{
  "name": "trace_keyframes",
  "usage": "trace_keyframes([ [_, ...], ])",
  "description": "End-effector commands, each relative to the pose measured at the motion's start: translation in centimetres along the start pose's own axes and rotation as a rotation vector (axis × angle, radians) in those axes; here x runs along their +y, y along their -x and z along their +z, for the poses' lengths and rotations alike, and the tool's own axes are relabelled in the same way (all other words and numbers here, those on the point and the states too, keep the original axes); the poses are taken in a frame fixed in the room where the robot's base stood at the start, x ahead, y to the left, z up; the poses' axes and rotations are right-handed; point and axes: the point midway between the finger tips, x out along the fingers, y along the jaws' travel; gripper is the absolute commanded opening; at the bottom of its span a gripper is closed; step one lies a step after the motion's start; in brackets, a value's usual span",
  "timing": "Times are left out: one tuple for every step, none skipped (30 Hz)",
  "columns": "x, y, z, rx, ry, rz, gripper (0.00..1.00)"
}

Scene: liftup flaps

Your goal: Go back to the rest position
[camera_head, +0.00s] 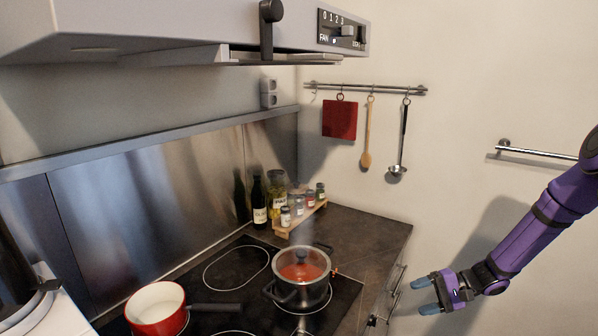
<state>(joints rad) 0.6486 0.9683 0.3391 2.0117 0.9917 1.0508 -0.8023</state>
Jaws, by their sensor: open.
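My purple arm (540,228) reaches in from the right edge. My gripper (426,296) is at its lower left end, with two blue-grey fingertips spread apart and nothing between them. It is in the air to the right of the counter and the drawer handles, apart from the pots. The lifted flap is not clearly seen; the range hood (170,30) with its fan panel (342,32) hangs at the top left.
A lidded steel pot (300,290) and a red pan (157,306) stand on the black hob (225,268). Bottles and a spice rack (300,215) stand behind. Utensils hang from a wall rail (365,90). A metal bar (535,152) is on the right wall.

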Motion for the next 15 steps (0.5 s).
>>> trace_keyframes([
  [-1.1, 0.3, 0.7, -0.005, 0.019, 0.037, 0.64],
  [-1.6, 0.5, 1.1, -0.008, 0.026, 0.057, 0.64],
  [-2.2, 0.7, 1.6, -0.012, 0.036, 0.085, 0.64],
  [-2.7, 0.8, 2.0, -0.015, 0.045, 0.106, 0.64],
  [-3.2, 1.0, 2.4, -0.016, 0.052, 0.126, 0.64],
  [-3.9, 1.2, 2.9, -0.019, 0.063, 0.154, 0.64],
  [-4.4, 1.4, 3.4, -0.021, 0.07, 0.174, 0.64],
  [-4.8, 1.5, 3.8, -0.022, 0.077, 0.195, 0.64],
  [-5.5, 1.8, 4.3, -0.022, 0.088, 0.222, 0.64],
  [-6.0, 1.9, 4.8, -0.022, 0.096, 0.242, 0.64],
  [-6.4, 2.0, 5.2, -0.024, 0.103, 0.262, 0.64],
  [-7.0, 2.2, 5.9, -0.023, 0.113, 0.288, 0.64],
  [-7.5, 2.4, 6.3, -0.023, 0.122, 0.308, 0.64],
  [-8.0, 2.5, 6.8, -0.022, 0.129, 0.327, 0.64],
  [-8.6, 2.7, 7.4, -0.02, 0.14, 0.353, 0.64],
])
